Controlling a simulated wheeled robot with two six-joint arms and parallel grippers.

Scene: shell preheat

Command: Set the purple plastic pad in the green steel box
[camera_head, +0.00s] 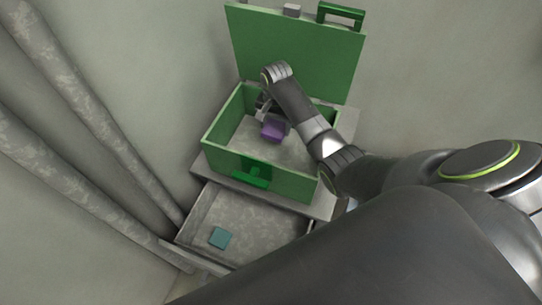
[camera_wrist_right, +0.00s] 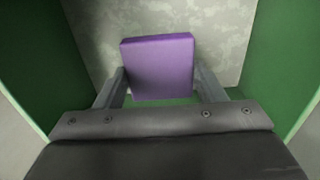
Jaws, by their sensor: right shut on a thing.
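The green steel box (camera_head: 222,141) stands with its lid (camera_head: 297,58) raised at the back. My right gripper (camera_head: 270,120) reaches into the box opening and is shut on the purple plastic pad (camera_head: 272,132). In the right wrist view the pad (camera_wrist_right: 158,66) sits between the two fingers of the gripper (camera_wrist_right: 160,88), with the box's green walls on both sides and its grey floor beyond. I cannot tell whether the pad touches the floor. My left gripper is not in view.
Below the box an open grey drawer (camera_head: 262,212) holds a teal square pad (camera_head: 220,237). Thick grey pipes (camera_head: 85,105) run along the left wall. My right arm covers the lower right of the head view.

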